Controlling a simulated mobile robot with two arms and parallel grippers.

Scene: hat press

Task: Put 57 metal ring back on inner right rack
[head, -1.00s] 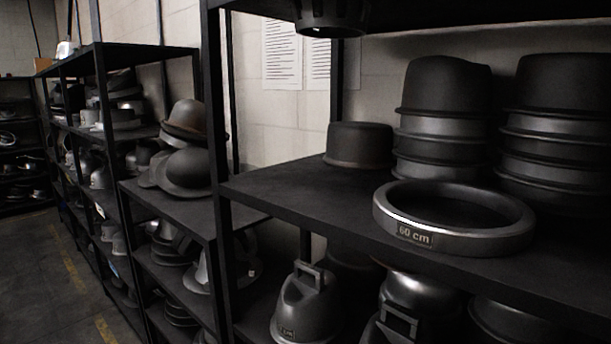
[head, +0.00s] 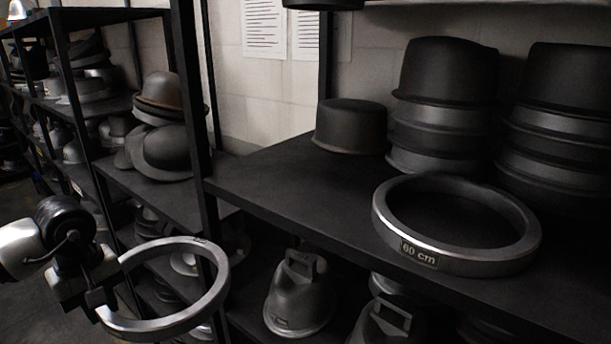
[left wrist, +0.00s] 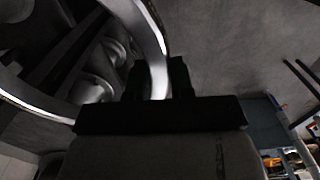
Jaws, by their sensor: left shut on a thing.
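A metal ring (head: 222,284) is held by my left gripper (head: 108,290) at the lower left of the head view, in front of the racks. The ring is tilted, and any label on it is too small to read. In the left wrist view my left gripper (left wrist: 160,80) is shut on the rim of the ring (left wrist: 148,28). Another metal ring marked 60 cm (head: 456,262) lies flat on the near shelf of the right rack (head: 270,205), apart from my gripper. My right gripper is not in view.
Stacks of dark hat forms (head: 447,75) stand behind the 60 cm ring, with a single low form (head: 350,127) to their left. The left part of that shelf is bare. A dark upright post (head: 190,100) stands at its left end. Hat moulds (head: 300,295) fill the shelf below.

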